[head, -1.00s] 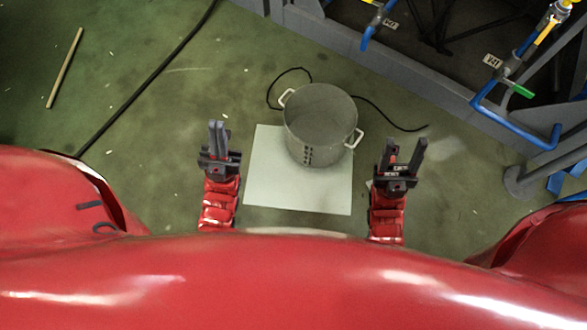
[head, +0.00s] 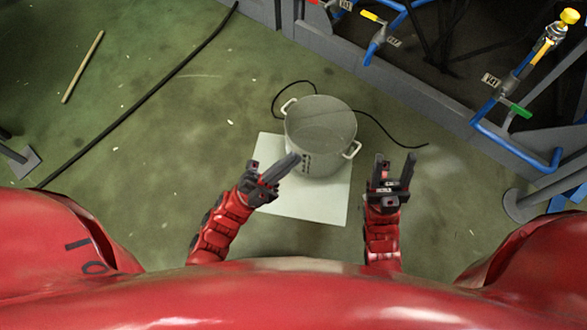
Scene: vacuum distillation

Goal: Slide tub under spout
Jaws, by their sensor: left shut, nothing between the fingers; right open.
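The tub is a grey metal pot (head: 322,125) with two pale side handles, standing upright on the back part of a white sheet (head: 315,205) on the floor. My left gripper (head: 293,158) is shut and empty. Its fingertips point up and right at the near left side of the tub; I cannot tell whether they touch it. My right gripper (head: 395,158) is open and empty, to the right of the tub near its right handle. Blue pipes with a spout-like end (head: 372,52) hang at the frame's edge, up and right of the tub.
A grey steel frame beam (head: 420,100) runs across the upper right. A blue pipe with a green valve handle (head: 519,111) bends low at the right. A thin black cable (head: 390,133) lies behind the tub. A black hose (head: 150,95) and a stick (head: 83,66) lie left on open floor.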

